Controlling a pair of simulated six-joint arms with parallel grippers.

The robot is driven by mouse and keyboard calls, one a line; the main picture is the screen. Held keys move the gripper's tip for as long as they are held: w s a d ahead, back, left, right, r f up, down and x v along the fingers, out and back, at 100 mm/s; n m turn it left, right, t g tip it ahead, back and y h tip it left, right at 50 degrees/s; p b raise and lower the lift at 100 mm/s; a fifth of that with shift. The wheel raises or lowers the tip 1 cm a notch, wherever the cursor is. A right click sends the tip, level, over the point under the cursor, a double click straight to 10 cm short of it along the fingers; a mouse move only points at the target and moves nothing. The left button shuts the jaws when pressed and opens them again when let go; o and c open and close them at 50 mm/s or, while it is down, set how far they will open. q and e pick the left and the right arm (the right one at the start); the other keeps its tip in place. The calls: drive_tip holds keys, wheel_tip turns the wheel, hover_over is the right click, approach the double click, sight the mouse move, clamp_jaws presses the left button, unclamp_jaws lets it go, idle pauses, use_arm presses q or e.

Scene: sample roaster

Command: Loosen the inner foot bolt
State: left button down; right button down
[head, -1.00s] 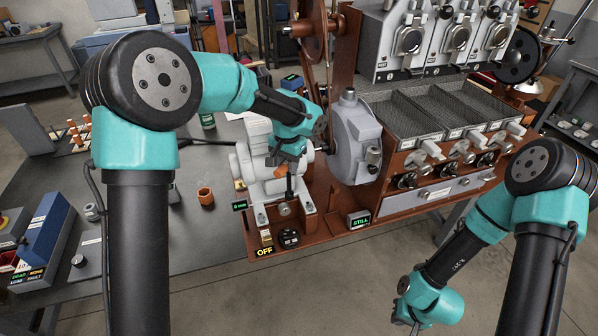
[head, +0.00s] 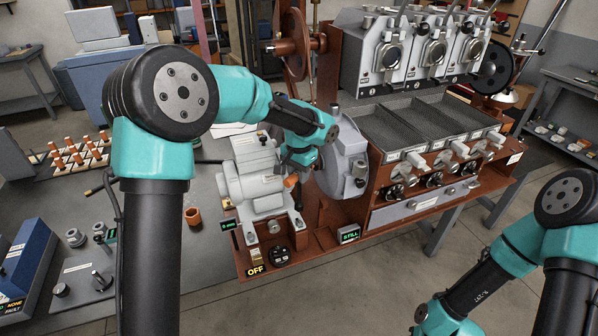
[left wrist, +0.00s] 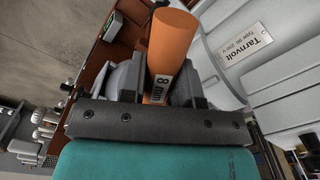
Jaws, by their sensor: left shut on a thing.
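My left gripper (head: 299,163) is over the right side of the grey motor (head: 250,190), beside the roaster's grey housing. It is shut on an orange tool handle (head: 291,181) marked "8 mm", which shows clearly between the fingers in the left wrist view (left wrist: 172,45). A dark shaft (head: 298,203) runs down from the handle towards the motor's right foot (head: 297,223). I cannot tell whether its tip touches a bolt; the inner foot bolt is not clearly visible. The motor's nameplate (left wrist: 256,48) shows in the left wrist view.
The roaster's brown base (head: 320,240) carries signs reading "OFF" (head: 255,270) and "STILL" (head: 348,234). A rack of orange-handled pegs (head: 75,155) and a blue box (head: 25,260) are farther left.

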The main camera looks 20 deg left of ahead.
use_arm(q)
drive_tip(key=shift+f, duration=2.05)
drive_tip(key=m, duration=0.6)
drive_tip(key=shift+f, duration=1.65)
